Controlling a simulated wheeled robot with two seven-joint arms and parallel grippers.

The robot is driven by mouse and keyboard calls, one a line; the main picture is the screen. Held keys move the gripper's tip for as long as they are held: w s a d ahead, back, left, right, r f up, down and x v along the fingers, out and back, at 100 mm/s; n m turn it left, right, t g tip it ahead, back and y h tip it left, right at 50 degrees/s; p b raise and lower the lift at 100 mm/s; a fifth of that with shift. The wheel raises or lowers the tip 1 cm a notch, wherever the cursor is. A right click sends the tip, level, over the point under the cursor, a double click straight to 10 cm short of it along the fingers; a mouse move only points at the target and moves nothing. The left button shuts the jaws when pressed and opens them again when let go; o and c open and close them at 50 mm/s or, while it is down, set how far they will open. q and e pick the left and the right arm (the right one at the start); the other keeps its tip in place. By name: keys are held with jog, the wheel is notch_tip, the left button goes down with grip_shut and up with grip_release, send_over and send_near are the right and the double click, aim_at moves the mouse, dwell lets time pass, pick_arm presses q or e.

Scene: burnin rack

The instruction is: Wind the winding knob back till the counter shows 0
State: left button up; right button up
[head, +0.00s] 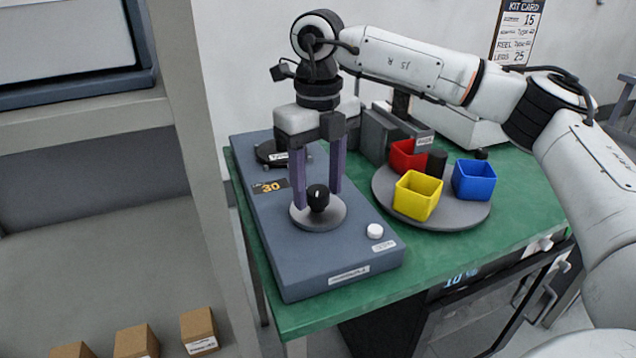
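The winding knob (318,197) is a black knob with a white mark, on a grey disc (320,218) on top of a grey-blue machine (300,262). The counter (270,187) on the machine's left part shows 30 in orange digits. My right gripper (319,190) points straight down over the knob. Its two purple fingers stand apart, one to each side of the knob, with a visible gap between them and it. My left gripper is not in the head view.
A white button (375,231) sits on the machine's right front. A round grey turntable (455,212) with red (408,157), yellow (417,196) and blue (474,180) bins stands to the right on the green table (430,250). A grey rack post (190,120) stands left.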

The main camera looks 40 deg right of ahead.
jog(key=c, duration=0.9)
jog(key=shift+m, duration=0.3)
